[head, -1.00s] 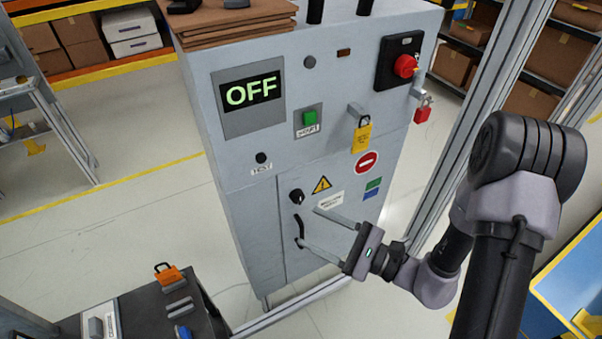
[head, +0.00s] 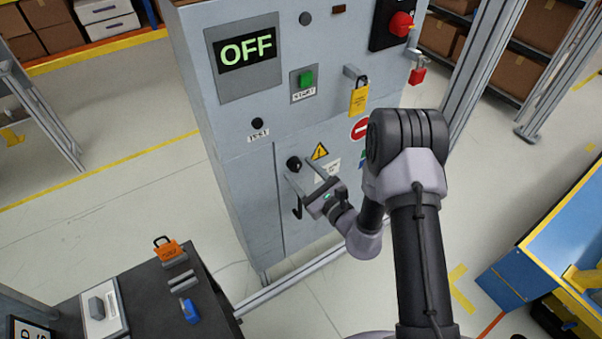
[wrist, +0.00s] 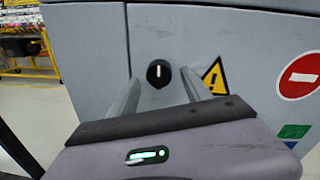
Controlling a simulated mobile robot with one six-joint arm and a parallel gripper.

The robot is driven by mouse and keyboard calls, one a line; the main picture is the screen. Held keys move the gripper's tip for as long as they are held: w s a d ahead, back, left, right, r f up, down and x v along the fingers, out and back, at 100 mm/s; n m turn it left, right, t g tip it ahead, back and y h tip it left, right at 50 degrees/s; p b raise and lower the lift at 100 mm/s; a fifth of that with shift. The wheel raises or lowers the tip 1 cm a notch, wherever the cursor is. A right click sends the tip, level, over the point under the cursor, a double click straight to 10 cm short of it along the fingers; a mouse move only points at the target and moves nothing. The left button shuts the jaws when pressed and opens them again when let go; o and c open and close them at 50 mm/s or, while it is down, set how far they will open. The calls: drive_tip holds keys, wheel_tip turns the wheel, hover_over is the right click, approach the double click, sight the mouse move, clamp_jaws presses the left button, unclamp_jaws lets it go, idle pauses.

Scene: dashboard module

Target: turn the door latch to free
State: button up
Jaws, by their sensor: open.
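The door latch is a round black knob (head: 293,164) with a pale mark, on the lower grey cabinet door near its left edge. In the wrist view the latch (wrist: 158,73) shows its white mark upright, between the two fingers and beyond them. My gripper (head: 299,170) is open, its fingers pointing at the cabinet around the latch's line; in the wrist view the gripper (wrist: 160,95) has one finger on each side of the knob. I cannot tell whether the fingers touch it. The black door handle (head: 297,209) is below, partly hidden by my gripper.
A dark bench (head: 150,300) with an orange padlock (head: 166,248) stands at lower left.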

drive_tip(key=shift+w+a, duration=0.2)
drive_tip(key=shift+w, duration=0.05)
drive_tip(key=shift+c, duration=0.5)
clamp_jaws()
